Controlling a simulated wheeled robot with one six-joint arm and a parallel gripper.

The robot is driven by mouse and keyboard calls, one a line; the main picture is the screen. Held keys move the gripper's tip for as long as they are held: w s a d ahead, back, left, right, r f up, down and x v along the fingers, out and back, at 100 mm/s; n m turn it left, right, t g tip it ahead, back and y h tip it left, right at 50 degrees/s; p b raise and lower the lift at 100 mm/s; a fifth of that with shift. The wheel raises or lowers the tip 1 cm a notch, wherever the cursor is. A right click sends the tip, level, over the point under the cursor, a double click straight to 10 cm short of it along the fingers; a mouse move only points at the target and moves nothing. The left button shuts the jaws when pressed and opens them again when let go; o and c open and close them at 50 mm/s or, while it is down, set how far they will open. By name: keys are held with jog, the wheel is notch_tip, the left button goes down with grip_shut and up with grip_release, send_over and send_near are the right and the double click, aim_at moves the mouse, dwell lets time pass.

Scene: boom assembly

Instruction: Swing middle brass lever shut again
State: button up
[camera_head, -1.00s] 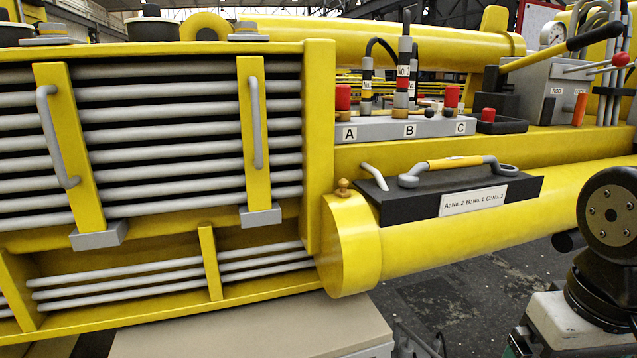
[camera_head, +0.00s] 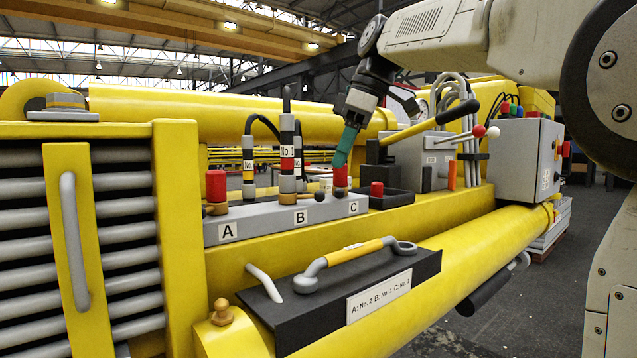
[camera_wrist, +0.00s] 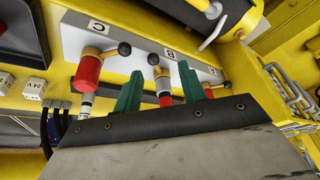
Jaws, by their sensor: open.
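The grey block labelled A, B, C (camera_head: 262,221) carries three couplings in a row. The middle one, at B, holds a hose plug tagged No. 1 (camera_head: 287,160). Its lever's dark knob (camera_head: 320,196) points right, toward C. In the wrist view the middle lever's dark knob (camera_wrist: 153,59) shows between the teal fingers, apart from them as far as I can tell. My gripper (camera_wrist: 160,88) is open, with its fingers either side of the middle coupling's red band. In the head view my gripper (camera_head: 345,146) comes down near the red cap at C (camera_head: 340,176), partly overlapping it.
A red cap (camera_head: 216,186) stands at A. A black box with a yellow-grey handle (camera_head: 345,258) sits in front, labelled "A: No. 2 B: No. 1 C: No. 3". Hoses rise behind the block. A grey box with levers (camera_head: 425,155) stands to the right.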

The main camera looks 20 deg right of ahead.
aim_at(321, 191)
jog(key=shift+n, duration=0.4)
jog(key=shift+w+a+f, duration=0.45)
jog(key=shift+w+f, duration=0.05)
jog(key=shift+f, duration=0.5)
jog(key=shift+w+a+f, duration=0.45)
jog(key=shift+w+f, duration=0.05)
jog(key=shift+f, duration=0.55)
jog(key=shift+w+a+f, duration=0.45)
jog(key=shift+w+f, duration=0.05)
jog(key=shift+f, duration=0.5)
